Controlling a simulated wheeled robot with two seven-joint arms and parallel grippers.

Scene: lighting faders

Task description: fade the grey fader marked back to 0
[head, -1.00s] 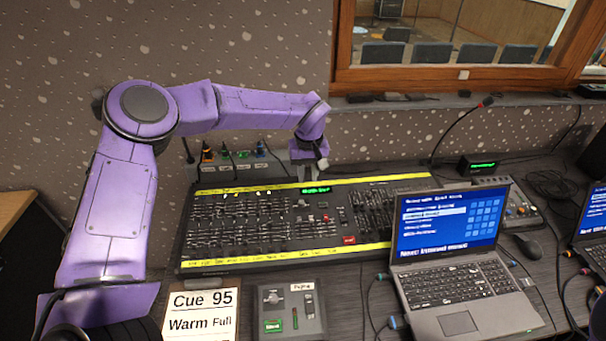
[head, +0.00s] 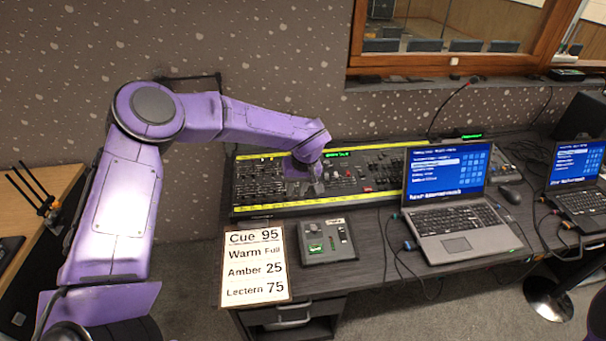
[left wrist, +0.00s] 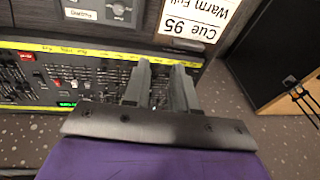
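The lighting console (head: 375,200) lies on the desk with rows of small faders between yellow label strips. The strip writing is too small to read, so I cannot tell which fader is marked back. In the left wrist view the console (left wrist: 28,47) shows upside down at left. My left gripper (head: 318,190) hangs over the console's middle in the head view and hides some faders. In the left wrist view its two fingers (left wrist: 161,68) stand apart with a gap and nothing held between them. My right gripper is not in view.
A cue card (head: 255,265) reads Cue 95, Warm Full, Amber 25, Lectern 75. A small control box (head: 327,252) sits beside it. An open laptop (head: 450,210) stands right of the console, with cables near it. A second laptop (head: 578,180) is at far right.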

